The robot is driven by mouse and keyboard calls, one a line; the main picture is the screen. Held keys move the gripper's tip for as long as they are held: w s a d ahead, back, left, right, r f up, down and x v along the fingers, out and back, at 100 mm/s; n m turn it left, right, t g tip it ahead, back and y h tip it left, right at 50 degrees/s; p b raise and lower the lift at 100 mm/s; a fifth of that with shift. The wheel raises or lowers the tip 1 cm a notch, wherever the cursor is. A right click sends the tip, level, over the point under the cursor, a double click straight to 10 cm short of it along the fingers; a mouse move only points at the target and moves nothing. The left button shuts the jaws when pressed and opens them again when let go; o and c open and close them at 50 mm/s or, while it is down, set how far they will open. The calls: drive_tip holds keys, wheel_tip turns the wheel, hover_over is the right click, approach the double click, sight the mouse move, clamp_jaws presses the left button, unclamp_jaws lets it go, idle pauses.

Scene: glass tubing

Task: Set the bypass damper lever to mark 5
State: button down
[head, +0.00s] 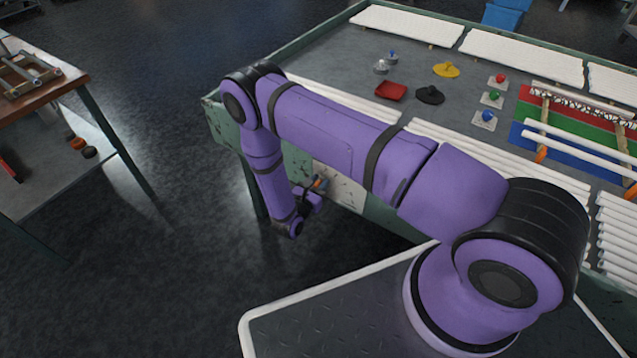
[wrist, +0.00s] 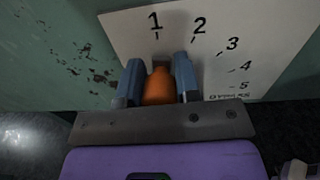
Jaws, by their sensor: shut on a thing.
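The bypass damper lever shows as an orange knob (wrist: 159,86) in the wrist view, just below mark 1 on a white scale plate (wrist: 262,40). The plate carries marks 1 to 5 curving down to the right, with partly hidden lettering below 5. My gripper (wrist: 159,80) has its two blue-grey fingers on either side of the knob and is shut on it. In the head view my gripper (head: 314,190) is low at the side of the green bench, by the plate (head: 340,186). A bit of orange shows there; the lever's shaft is hidden.
The bench top (head: 455,100) holds white tubes, coloured knobs, a red tray (head: 390,91) and a striped mat (head: 580,120). A second table (head: 60,95) stands at the left. The dark floor between them is clear.

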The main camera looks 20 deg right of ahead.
drive_tip(key=s+m, duration=0.1)
drive_tip(key=s+d+f+m, duration=0.1)
drive_tip(key=m, duration=0.1)
drive_tip(key=shift+d+m, duration=0.15)
drive_tip(key=shift+m, duration=0.15)
drive_tip(key=s+m, duration=0.1)
drive_tip(key=m, duration=0.1)
drive_tip(key=s+d+f+m, duration=0.1)
drive_tip(key=shift+d+f+m, duration=0.15)
drive_tip(key=shift+f+m, duration=0.05)
drive_tip(key=shift+m, duration=0.2)
drive_tip(key=f+m, duration=0.1)
drive_tip(key=s+d+f+m, duration=0.1)
drive_tip(key=m, duration=0.1)
drive_tip(key=shift+m, duration=0.3)
drive_tip(key=shift+s+d+f+m+h, duration=0.1)
drive_tip(key=shift+s+f+m+h, duration=0.1)
drive_tip(key=shift+f+m, duration=0.8)
drive_tip(key=shift+s+d+f+m+h, duration=0.15)
drive_tip(key=shift+f+m, duration=0.4)
drive_tip(key=shift+m, duration=0.85)
drive_tip(key=shift+s, duration=0.1)
drive_tip(key=c, duration=0.8)
unclamp_jaws()
drive_tip(key=v, duration=1)
drive_tip(key=shift+s+a, duration=0.2)
drive_tip(key=shift+a, duration=0.2)
